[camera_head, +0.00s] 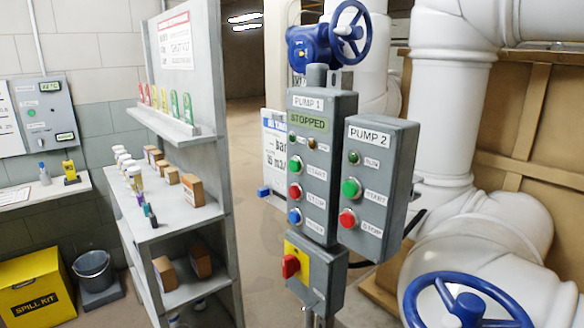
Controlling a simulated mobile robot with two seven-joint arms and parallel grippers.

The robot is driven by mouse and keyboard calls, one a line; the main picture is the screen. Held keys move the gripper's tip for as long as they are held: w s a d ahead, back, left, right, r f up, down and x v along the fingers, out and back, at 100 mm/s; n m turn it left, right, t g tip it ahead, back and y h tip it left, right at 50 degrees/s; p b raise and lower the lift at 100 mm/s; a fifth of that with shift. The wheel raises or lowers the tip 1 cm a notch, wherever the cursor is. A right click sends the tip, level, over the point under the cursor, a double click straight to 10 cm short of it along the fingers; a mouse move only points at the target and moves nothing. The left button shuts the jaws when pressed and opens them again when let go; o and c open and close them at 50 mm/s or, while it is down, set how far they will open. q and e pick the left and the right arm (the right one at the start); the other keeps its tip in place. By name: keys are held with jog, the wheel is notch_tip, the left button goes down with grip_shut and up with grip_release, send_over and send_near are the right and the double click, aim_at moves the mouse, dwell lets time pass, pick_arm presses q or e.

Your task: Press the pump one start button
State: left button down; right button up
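The grey PUMP 1 box (321,235) stands on a post in the middle of the view. Its display (309,122) reads STOPPED. Below two small lamps is the green start button (295,164). Under it are a red stop button (295,191) and a blue button (294,216). The PUMP 2 box (372,155) is fixed close on the right, with its own green start button (351,187) and red stop button (347,218). Neither of my grippers is in view.
A red rotary switch (290,266) on a yellow plate sits below the PUMP 1 box. A blue handwheel (467,302) and white pipes (455,110) stand on the right. A shelf unit (190,225) with small boxes is on the left. Floor shows between shelf and post.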

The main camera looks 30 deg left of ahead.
aim_at(295, 166)
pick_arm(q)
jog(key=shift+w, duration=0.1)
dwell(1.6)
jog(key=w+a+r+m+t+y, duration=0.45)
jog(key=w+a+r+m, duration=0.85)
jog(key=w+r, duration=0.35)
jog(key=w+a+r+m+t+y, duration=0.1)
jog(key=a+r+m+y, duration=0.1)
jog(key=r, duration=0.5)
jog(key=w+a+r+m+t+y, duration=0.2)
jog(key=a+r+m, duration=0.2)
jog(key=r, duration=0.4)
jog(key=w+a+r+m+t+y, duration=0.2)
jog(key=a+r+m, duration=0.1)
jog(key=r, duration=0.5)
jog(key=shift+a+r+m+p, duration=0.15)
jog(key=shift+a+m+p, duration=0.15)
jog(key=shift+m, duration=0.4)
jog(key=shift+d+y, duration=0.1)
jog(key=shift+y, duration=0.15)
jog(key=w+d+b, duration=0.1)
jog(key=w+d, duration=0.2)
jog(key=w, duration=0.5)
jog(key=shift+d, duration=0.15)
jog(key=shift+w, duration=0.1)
